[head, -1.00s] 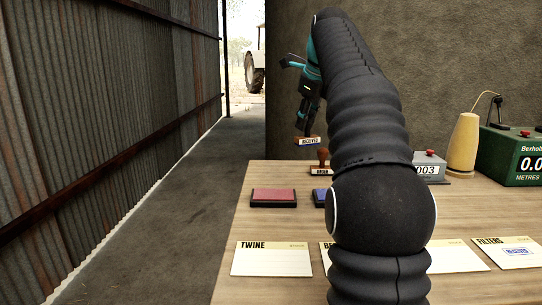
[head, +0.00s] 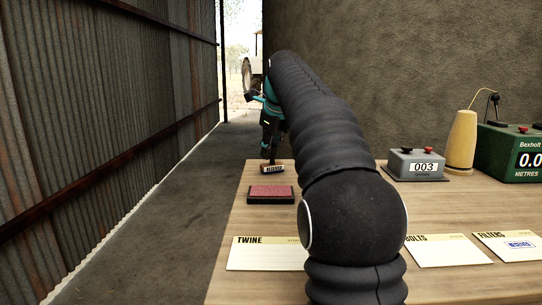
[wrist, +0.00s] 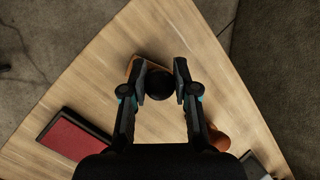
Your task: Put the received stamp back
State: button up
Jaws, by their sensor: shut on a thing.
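The received stamp (head: 272,169) has a wooden base with a lettered front label. It is at the table's back left corner, behind the red ink pad. My gripper (head: 270,152) is shut on its dark round handle (wrist: 159,85), as the wrist view shows, with the fingers on either side. The wooden base (wrist: 134,66) peeks out beyond the handle. I cannot tell whether the base touches the table or is just above it. A second stamp with a brown handle (wrist: 218,140) stands to the right in the wrist view; my arm hides it in the head view.
The red ink pad (head: 271,195) lies in front of the stamp. A dark pad (wrist: 254,164) is partly visible in the wrist view. Cards, including the twine card (head: 265,261), line the front. A grey counter (head: 418,164), a twine cone (head: 462,142) and a green meter (head: 508,153) stand right.

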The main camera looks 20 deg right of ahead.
jog(key=shift+f, duration=0.1)
jog(key=o, duration=0.9)
jog(key=shift+f, duration=0.1)
jog(key=p+v, duration=0.3)
jog(key=v, duration=0.9)
